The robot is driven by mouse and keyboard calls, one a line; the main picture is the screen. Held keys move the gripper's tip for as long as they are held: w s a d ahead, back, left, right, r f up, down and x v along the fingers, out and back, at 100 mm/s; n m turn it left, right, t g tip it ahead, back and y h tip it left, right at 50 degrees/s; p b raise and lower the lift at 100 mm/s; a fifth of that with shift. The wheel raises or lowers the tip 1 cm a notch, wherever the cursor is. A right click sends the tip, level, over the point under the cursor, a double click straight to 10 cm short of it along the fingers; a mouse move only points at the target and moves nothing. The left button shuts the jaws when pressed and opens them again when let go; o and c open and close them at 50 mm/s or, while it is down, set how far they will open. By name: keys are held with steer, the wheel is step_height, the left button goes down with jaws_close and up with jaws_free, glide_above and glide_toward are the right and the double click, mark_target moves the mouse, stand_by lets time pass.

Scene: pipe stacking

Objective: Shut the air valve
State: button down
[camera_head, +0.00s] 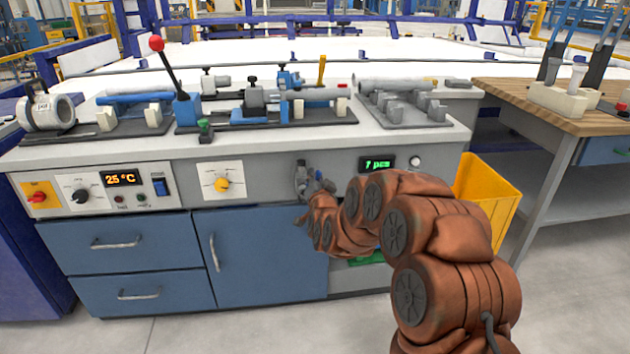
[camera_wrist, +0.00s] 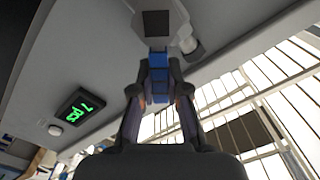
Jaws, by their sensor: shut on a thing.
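The air valve (camera_head: 301,177) is a small grey fitting on the front panel of the workbench, left of the green "7 pcs" display. In the wrist view its grey body (camera_wrist: 162,22) is at the top centre, with a blue handle (camera_wrist: 158,78) extending down from it. My gripper (camera_wrist: 160,98) has one dark finger on each side of the blue handle and is shut on it. In the head view my gripper (camera_head: 316,187) is at the valve, and my own arm comes in from the lower right. The fingertips are small and partly hidden there.
The green display (camera_head: 377,164) and a round white button (camera_head: 414,162) are right of the valve. A yellow selector knob (camera_head: 222,184) is to the left. Blue cabinet doors (camera_head: 262,255) are below. A yellow bin (camera_head: 490,190) stands at the right.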

steer(key=shift+d+f+m+b, duration=0.35)
steer(key=shift+f+m+b, duration=0.4)
steer(key=shift+m+b, duration=0.85)
steer(key=shift+d+f+m+b, duration=0.35)
steer(key=shift+f+m+b, duration=0.4)
steer(key=shift+m+b, duration=0.85)
steer(key=shift+d+f+m+b, duration=0.35)
steer(key=shift+f+m+b, duration=0.4)
steer(key=shift+m+b, duration=0.85)
steer(key=shift+m, duration=0.5)
steer(key=c, duration=1.1)
jaws_free()
steer(key=shift+c, duration=0.2)
steer(key=shift+s, duration=0.1)
steer(key=s+d, duration=0.1)
steer(key=s, duration=1)
steer(key=shift+s, duration=0.35)
